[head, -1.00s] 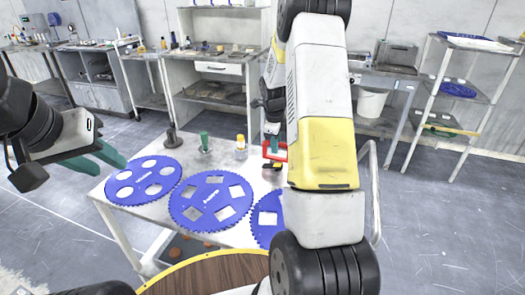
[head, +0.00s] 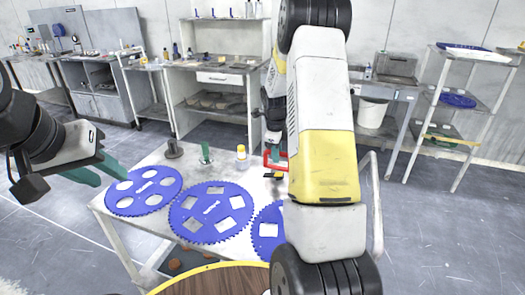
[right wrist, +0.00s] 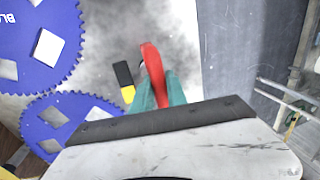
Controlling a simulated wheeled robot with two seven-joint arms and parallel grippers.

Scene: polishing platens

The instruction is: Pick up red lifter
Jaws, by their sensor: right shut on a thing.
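The red lifter (head: 267,160) is a red frame-like handle at the right end of the table, partly hidden behind my right arm in the head view. In the right wrist view the red lifter (right wrist: 152,66) stands between the green fingers of my right gripper (right wrist: 158,92), which is shut on it. Whether it is clear of the table top is hard to tell. My left gripper (head: 97,170) has its green fingers apart and empty, to the left of the table.
Blue toothed platens (head: 211,226) with cut-outs lie on the white table (head: 100,203). A dark stand (head: 173,150), a green-topped item (head: 205,154) and a yellow-capped bottle (head: 241,153) stand along its far side. A black and yellow item (right wrist: 124,76) lies beside the lifter.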

